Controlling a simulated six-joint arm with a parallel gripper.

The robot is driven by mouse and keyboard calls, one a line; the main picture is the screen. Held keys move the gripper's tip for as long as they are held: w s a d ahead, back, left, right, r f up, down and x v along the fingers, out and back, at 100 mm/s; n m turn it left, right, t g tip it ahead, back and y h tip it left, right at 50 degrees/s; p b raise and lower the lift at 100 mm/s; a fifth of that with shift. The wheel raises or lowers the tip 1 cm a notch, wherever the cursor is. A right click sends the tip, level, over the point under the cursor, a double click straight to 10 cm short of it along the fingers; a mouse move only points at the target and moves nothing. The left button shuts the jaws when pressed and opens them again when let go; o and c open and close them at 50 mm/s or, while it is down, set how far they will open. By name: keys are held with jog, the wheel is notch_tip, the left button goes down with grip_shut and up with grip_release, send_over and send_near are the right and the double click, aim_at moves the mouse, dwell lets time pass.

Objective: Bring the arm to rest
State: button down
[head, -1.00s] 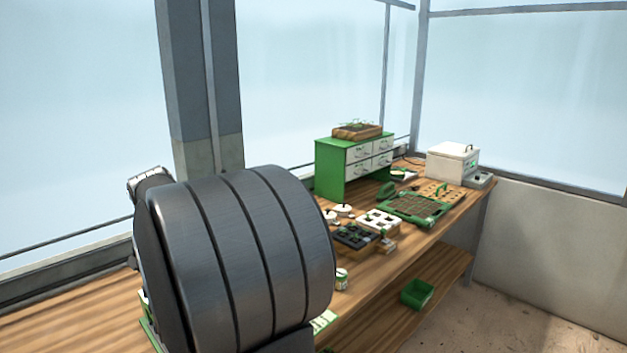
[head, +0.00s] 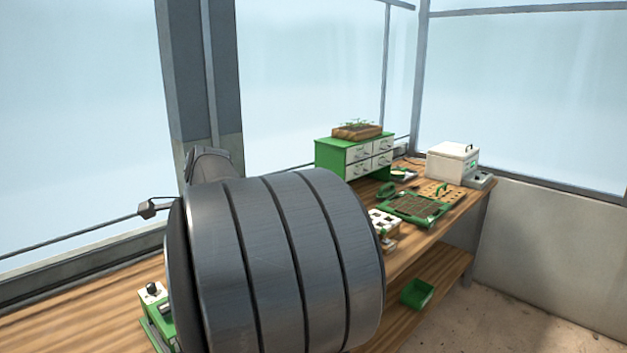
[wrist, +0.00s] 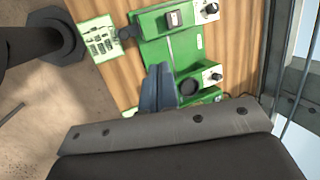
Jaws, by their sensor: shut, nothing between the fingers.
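My arm's large dark grey cylindrical link (head: 285,265) fills the lower middle of the head view. My gripper (wrist: 158,72) shows in the wrist view as two blue-grey fingers lying together, shut and empty. It points over a green machine (wrist: 185,48) with white knob boxes and a black round part. How high the fingers are above the machine is hard to tell. Part of the green machine (head: 158,318) also shows at the lower left of the head view, beside my arm link, which hides the rest.
The wooden bench (head: 90,300) runs to the back right. On it stand a green drawer cabinet (head: 330,172), a green seed tray (head: 440,218), a white block tray (head: 385,222) and a white box (head: 452,162). A printed card (wrist: 99,37) lies left of the machine. A green bin (head: 417,293) sits on the lower shelf.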

jog(key=s+x, duration=0.1)
jog(key=x, duration=0.5)
jog(key=w+v, duration=0.1)
jog(key=v, duration=0.8)
jog(key=shift+d+r, duration=0.15)
jog(key=shift+r, duration=0.2)
